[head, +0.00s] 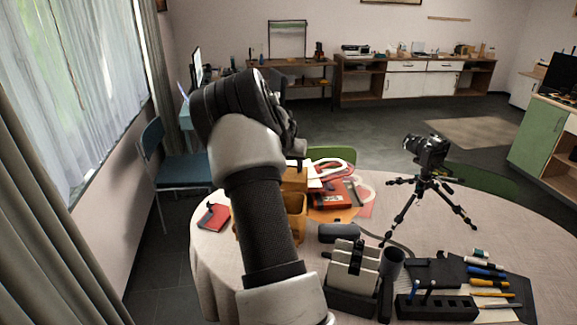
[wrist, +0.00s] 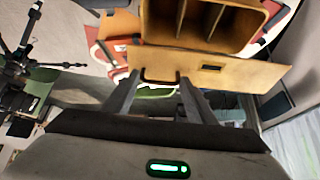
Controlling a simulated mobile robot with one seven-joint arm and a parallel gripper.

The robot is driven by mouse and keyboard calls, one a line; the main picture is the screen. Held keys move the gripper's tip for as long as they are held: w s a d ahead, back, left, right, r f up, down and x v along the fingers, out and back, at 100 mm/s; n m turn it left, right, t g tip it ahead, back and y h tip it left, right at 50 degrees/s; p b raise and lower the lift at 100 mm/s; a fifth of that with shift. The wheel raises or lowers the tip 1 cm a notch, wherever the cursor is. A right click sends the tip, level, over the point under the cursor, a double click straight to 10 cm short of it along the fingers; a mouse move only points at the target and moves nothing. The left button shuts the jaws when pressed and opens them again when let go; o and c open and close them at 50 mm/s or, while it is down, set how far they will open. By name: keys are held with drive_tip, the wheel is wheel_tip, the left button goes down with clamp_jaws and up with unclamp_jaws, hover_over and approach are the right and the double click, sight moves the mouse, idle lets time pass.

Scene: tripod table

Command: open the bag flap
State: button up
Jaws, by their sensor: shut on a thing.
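The tan bag (wrist: 205,38) shows its open top with dividers and compartments in the wrist view. Its flap (wrist: 235,74), a flat tan panel with a dark slot, stands away from the opening. My gripper (wrist: 159,77) is at the flap's free edge, its fingertips either side of a dark pull loop (wrist: 160,72), shut on it. In the head view the bag (head: 297,228) is on the round table, partly hidden behind my arm. The flap (head: 293,180) shows as a tan patch above it, and my fingers are hidden there.
The cloth-covered table (head: 225,265) also holds a red notebook (head: 214,216), a camera on a tripod (head: 427,175), a dark rack (head: 352,275) and a pen holder (head: 436,308). A blue chair (head: 180,170) is by the window.

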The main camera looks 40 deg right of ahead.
drive_tip(key=shift+d+r, duration=0.1)
drive_tip(key=shift+r, duration=0.15)
idle(0.7)
drive_tip(key=o, duration=1.2)
drive_tip(key=shift+o, duration=0.2)
drive_tip(key=shift+f, duration=0.1)
drive_tip(key=b+v, duration=0.1)
drive_tip(key=v, duration=1.6)
drive_tip(key=shift+a, duration=0.25)
